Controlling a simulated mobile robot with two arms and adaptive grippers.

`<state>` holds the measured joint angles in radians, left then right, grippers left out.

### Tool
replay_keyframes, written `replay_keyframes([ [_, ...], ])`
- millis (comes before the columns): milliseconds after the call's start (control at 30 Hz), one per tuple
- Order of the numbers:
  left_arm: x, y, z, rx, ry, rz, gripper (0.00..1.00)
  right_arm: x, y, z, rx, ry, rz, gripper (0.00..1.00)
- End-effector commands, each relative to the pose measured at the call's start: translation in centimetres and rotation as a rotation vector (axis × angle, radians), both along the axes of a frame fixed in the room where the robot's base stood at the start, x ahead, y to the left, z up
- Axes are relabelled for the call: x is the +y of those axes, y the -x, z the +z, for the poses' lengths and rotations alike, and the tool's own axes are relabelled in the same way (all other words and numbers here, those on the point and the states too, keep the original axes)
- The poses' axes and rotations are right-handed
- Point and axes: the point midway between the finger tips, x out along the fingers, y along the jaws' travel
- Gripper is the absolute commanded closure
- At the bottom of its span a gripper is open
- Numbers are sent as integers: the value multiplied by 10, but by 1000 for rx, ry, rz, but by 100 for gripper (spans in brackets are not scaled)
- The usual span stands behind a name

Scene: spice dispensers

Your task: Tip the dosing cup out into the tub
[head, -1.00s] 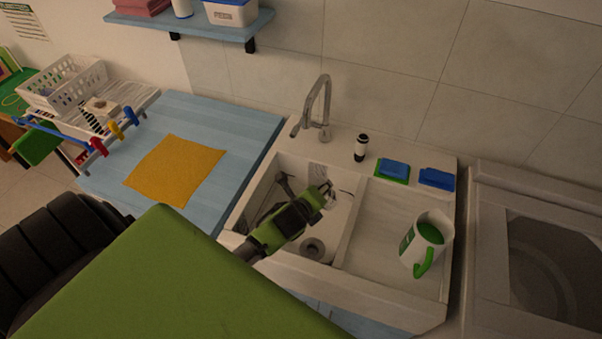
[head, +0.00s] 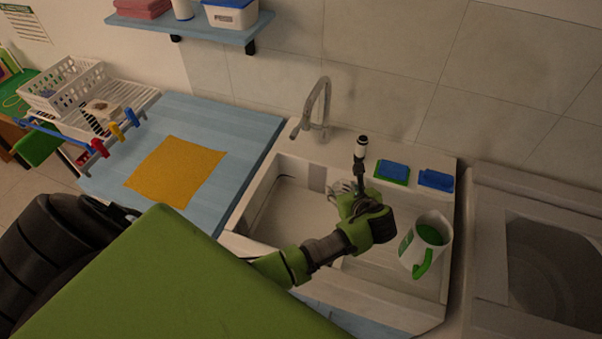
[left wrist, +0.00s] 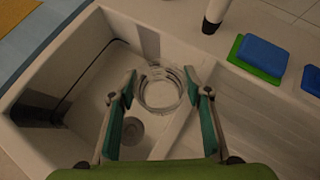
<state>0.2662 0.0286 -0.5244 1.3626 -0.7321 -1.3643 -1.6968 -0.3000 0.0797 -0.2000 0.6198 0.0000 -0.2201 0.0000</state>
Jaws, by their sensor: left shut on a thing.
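The dosing cup (left wrist: 160,88) is clear and round and sits between the two fingers of my left gripper (left wrist: 160,80) in the left wrist view. My left gripper is shut on it. In the head view the gripper (head: 352,194) holds the cup over the right part of the sink basin, near the divider; the cup is partly hidden there. I look into its round outline from the wrist; I cannot tell its contents or exact tilt. The white sink basin (head: 295,222), the only tub-like hollow near the gripper, lies below; its drain (left wrist: 132,130) shows in the wrist view.
Blue and green sponges (head: 392,172) and a dark-topped bottle (head: 361,147) stand behind. The faucet (head: 318,105) rises at the back. A yellow cloth (head: 176,170) lies on the blue counter.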

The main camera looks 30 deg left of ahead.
Motion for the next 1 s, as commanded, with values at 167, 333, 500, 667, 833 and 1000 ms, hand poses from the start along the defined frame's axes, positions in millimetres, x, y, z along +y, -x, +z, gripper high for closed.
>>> replay_keyframes([
  [167,-4,-3,6,16,-35,0,83,0,0,0,0,0,0,58],
  [333,-4,-3,25,16,-37,0,83,0,0,0,0,0,0,58],
  [500,-4,-3,44,18,-38,0,83,0,0,0,0,0,0,58],
  [667,-3,-2,52,19,-38,0,83,0,0,0,-1,0,0,58],
  [833,-3,-2,53,20,-39,0,83,0,0,0,-1,0,0,58],
  [1000,-2,-6,55,17,-39,-3,83,0,0,-3,-1,0,0,58],
])
